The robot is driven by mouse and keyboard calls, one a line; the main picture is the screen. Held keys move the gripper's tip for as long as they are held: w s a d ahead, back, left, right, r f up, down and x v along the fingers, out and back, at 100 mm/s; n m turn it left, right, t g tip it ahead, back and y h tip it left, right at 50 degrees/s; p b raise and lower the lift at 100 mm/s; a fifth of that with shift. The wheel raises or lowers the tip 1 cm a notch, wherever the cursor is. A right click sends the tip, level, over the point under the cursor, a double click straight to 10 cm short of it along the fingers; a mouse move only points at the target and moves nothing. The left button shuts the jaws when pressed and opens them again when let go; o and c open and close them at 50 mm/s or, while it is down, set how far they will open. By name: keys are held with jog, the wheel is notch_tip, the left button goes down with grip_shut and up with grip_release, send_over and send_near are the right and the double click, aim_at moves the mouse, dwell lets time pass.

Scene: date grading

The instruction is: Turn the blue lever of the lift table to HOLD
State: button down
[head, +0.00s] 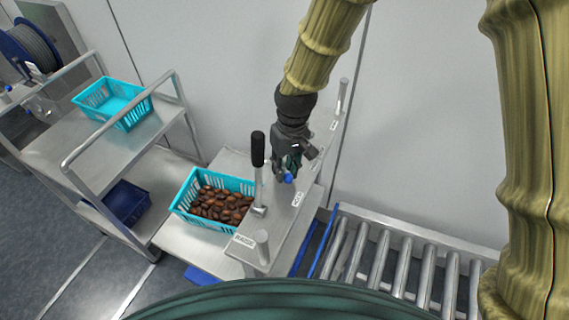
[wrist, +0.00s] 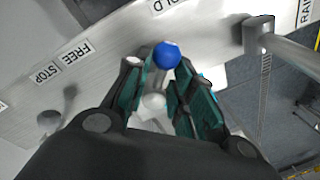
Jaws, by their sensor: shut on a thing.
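The blue lever's ball knob (head: 288,178) shows at the tip of my gripper (head: 287,165), above the grey panel of the lift table (head: 285,222). In the wrist view the blue knob (wrist: 167,55) sits just beyond the fingertips of my gripper (wrist: 158,82). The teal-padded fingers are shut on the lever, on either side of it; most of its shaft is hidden. The knob lies in line with a partly cut-off label ending in "OLD" (wrist: 167,5).
A black-handled lever (head: 258,150) stands upright close to my gripper. A turquoise crate of dates (head: 184,207) stands left of the panel. A trolley (head: 60,145) with an empty turquoise crate (head: 125,117) is farther left. A roller conveyor (head: 400,270) runs to the right.

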jog(key=shift+w+a+m, duration=0.1)
jog(key=shift+a+m, duration=0.1)
jog(key=shift+m, duration=0.4)
jog(key=c, duration=1.2)
grip_release()
notch_tip(320, 180, up, 12)
jog(key=d, duration=0.1)
jog(key=shift+w, duration=0.15)
jog(key=shift+d, duration=0.1)
